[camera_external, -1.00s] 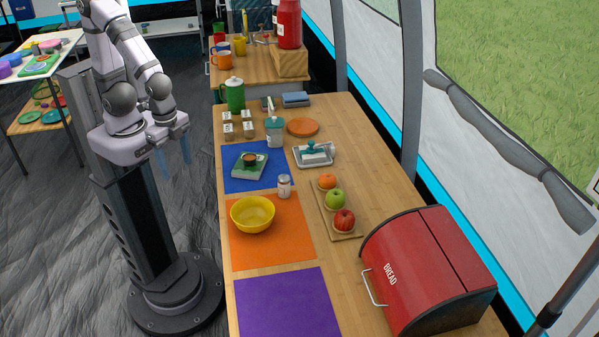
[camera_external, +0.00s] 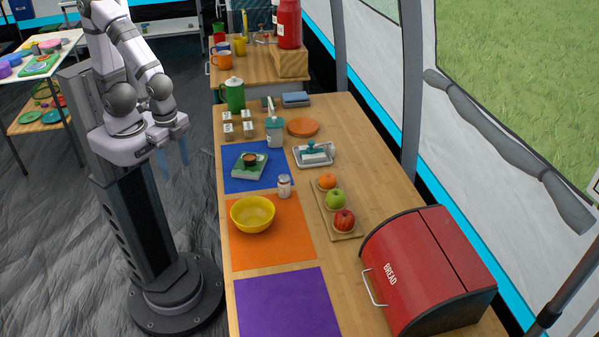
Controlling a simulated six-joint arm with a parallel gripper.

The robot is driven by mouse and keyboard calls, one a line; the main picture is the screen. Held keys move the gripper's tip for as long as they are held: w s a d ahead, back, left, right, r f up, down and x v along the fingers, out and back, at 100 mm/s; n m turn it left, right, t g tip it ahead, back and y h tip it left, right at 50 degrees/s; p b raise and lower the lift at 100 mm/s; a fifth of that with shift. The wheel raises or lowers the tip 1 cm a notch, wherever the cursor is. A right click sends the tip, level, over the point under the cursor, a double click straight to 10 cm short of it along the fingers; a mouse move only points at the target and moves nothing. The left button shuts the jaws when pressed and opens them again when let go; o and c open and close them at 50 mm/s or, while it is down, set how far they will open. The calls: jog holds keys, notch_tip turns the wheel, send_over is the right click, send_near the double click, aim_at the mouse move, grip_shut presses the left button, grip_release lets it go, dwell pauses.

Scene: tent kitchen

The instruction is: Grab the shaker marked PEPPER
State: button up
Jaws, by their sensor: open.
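A small shaker (camera_external: 284,187) with a whitish body and grey cap stands upright between the blue and orange mats. Its label is too small to read. A cluster of several small jars with pale tops (camera_external: 247,131) stands near the far left of the table; their marks are unreadable, so I cannot tell which one is PEPPER. My gripper (camera_external: 174,171) is open and empty, its bluish fingers pointing down. It hangs left of the table's left edge, apart from the shaker and the jars.
A yellow bowl (camera_external: 252,214) sits on the orange mat (camera_external: 290,245), close to the shaker. A green-and-grey item (camera_external: 249,166) lies on the blue mat (camera_external: 232,183). A fruit board (camera_external: 347,234), butter dish (camera_external: 314,155), teal-lidded container (camera_external: 275,132) and red bread box (camera_external: 425,270) also occupy the table.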

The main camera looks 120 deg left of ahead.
jog(key=w+d+f+n+t+h+b, duration=0.2)
jog(key=w+d+f+n+h+b, duration=0.55)
jog(key=n, duration=0.65)
jog(key=w+a+n+t+b, duration=0.4)
jog(key=w+a+n, duration=0.1)
jog(key=w+a+n+t+h+b, duration=0.1)
jog(key=w+a+n+t+b, duration=0.4)
jog(key=shift+w+a+r+n, duration=0.1)
jog(key=shift+w+a+n, duration=0.2)
jog(key=shift+w+a, duration=0.1)
jog(key=w+a+n+t+y+b, duration=0.2)
jog(key=a+n+t, duration=0.1)
jog(key=a, duration=0.2)
jog(key=n+t+y+b, duration=0.3)
jog(key=n+t+y, duration=0.1)
jog(key=n+y, duration=0.45)
send_over(281, 176)
jog(key=shift+s+a+r, duration=0.15)
jog(key=shift+a, duration=0.05)
jog(key=shift+h, duration=0.3)
jog(key=shift+f+b, duration=0.75)
jog(key=shift+f, duration=2.35)
